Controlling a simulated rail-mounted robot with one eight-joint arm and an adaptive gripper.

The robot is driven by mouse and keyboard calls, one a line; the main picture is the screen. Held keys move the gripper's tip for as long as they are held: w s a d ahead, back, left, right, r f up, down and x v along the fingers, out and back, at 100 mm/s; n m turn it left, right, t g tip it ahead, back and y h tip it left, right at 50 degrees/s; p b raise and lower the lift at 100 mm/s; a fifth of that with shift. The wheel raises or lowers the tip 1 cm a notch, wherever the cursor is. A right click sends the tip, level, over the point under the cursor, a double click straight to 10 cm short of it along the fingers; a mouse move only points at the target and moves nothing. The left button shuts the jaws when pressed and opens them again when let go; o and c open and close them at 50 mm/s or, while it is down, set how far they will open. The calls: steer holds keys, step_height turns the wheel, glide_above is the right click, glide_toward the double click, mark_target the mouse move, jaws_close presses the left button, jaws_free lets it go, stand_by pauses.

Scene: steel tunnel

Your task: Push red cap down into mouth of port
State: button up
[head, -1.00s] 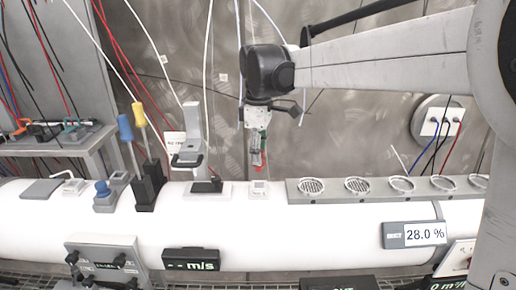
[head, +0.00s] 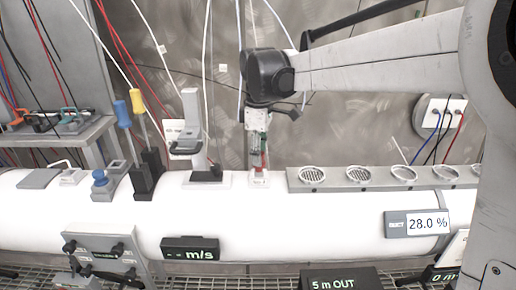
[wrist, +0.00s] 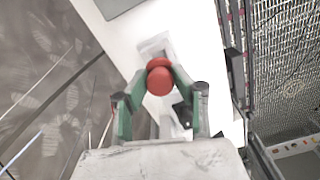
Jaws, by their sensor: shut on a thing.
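My gripper (head: 258,160) points down over the white duct in the head view. It is shut on the red cap (wrist: 160,78), which shows between the green fingers in the wrist view. The cap's lower part also shows in the head view (head: 259,170). The port (head: 259,179) is a small white square fitting on top of the duct, directly below the cap. In the wrist view part of the port (wrist: 152,47) shows behind the cap. The port's mouth is hidden, and I cannot tell whether the cap touches it.
A black base with a grey upright bracket (head: 190,120) stands just left of the port. A grey strip with round vents (head: 312,175) begins just to the right. Screwdrivers in a black holder (head: 150,170) stand further left. A steel wall is behind.

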steer(key=shift+f+b, duration=0.75)
steer(key=shift+f, duration=0.7)
steer(key=o, duration=1.1)
steer(key=shift+r, duration=0.1)
